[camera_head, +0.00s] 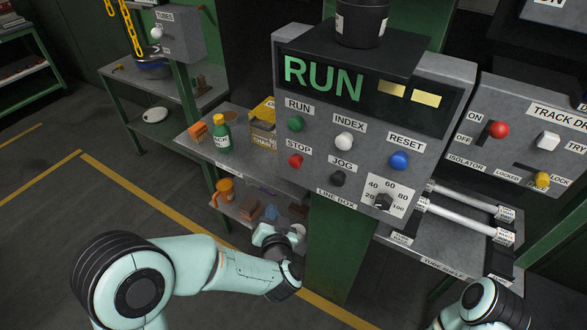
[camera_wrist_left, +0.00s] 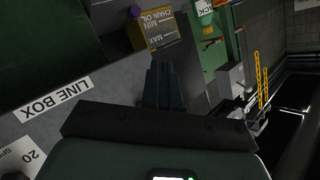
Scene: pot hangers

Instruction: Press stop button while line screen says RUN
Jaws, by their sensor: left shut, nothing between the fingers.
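The line screen (camera_head: 322,80) on the grey line box (camera_head: 385,150) reads RUN in green. The red stop button (camera_head: 295,160) sits below the green run button (camera_head: 296,123), under a STOP label. My left gripper (camera_head: 272,238) is low in front of the box, below and left of the stop button and apart from it. In the left wrist view its fingers (camera_wrist_left: 160,65) are shut and empty, and the LINE BOX label (camera_wrist_left: 55,100) shows upside down at left. The stop button is not visible there. Of my right arm only a link shows at bottom right.
A white index button (camera_head: 344,141), black jog button (camera_head: 338,179), blue reset button (camera_head: 398,160) and dial (camera_head: 384,200) share the panel. A green bottle (camera_head: 222,137) and chain oil box (camera_head: 262,130) stand on the shelf at left. White tubes (camera_head: 465,212) lie at right.

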